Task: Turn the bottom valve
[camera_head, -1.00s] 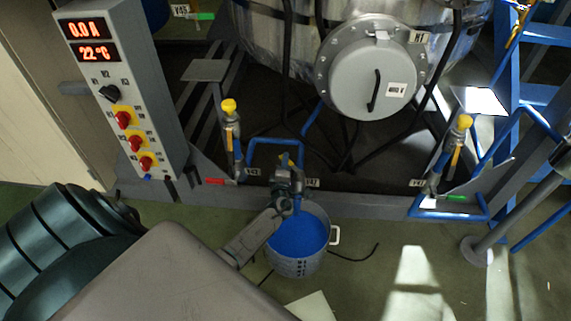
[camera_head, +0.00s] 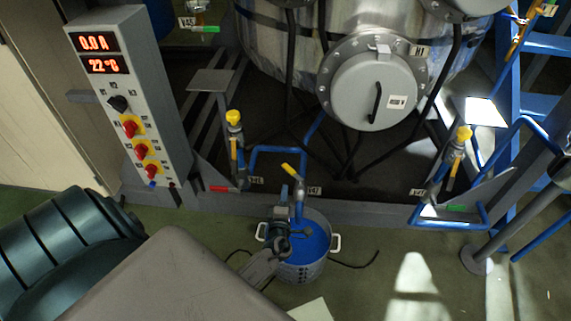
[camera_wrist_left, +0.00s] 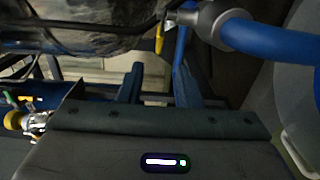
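My left gripper (camera_head: 281,208) is just below and left of the handle, beside the pipe and over the pot's left rim. I cannot tell whether it touches the pipe. Its fingers are small and dark, so their opening is unclear. In the left wrist view, a yellow handle (camera_wrist_left: 160,38) and a blue pipe (camera_wrist_left: 270,38) with a grey fitting show beyond the gripper body. My right gripper is not in view.
Two upright yellow-topped valves (camera_head: 234,135) (camera_head: 459,150) flank the outlet. A control panel (camera_head: 130,100) stands at left, blue stairs (camera_head: 530,95) at right. A steel vessel with a round hatch (camera_head: 370,90) is behind.

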